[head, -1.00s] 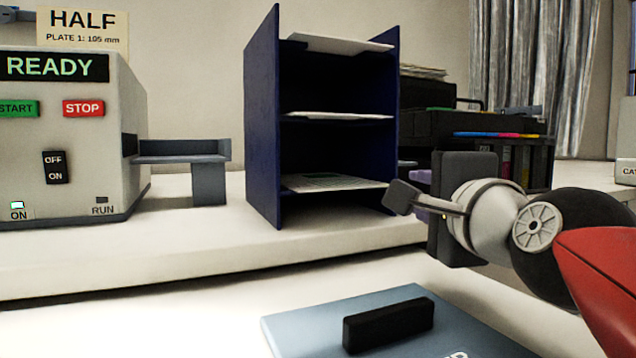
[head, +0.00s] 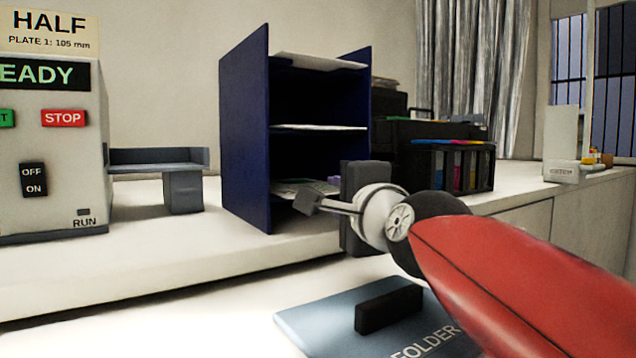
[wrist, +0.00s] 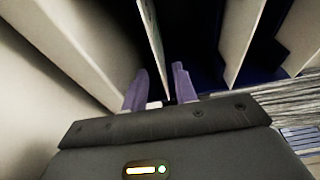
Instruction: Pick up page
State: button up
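A dark blue shelf rack (head: 243,130) stands on the back counter in the head view. White pages lie on its tiers: a top page (head: 318,62), a middle page (head: 318,127) and a bottom page (head: 290,187), partly covered by my arm. My gripper (head: 333,181) is at the right side of the bottom tier; only a bit of purple finger shows there. In the wrist view, the two purple fingers (wrist: 160,68) stand apart. A thin pale sheet edge (wrist: 150,40) runs toward the gap between them. I cannot tell whether they touch it.
A machine (head: 50,150) with a side tray (head: 155,160) stands left of the rack. A black organizer (head: 400,145) is close behind on the right. A blue folder board (head: 325,320) with a black handle lies in front, beneath my arm.

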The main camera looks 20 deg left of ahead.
jog(key=shift+x, duration=1.1)
grip_shut()
jog(key=shift+r, duration=0.1)
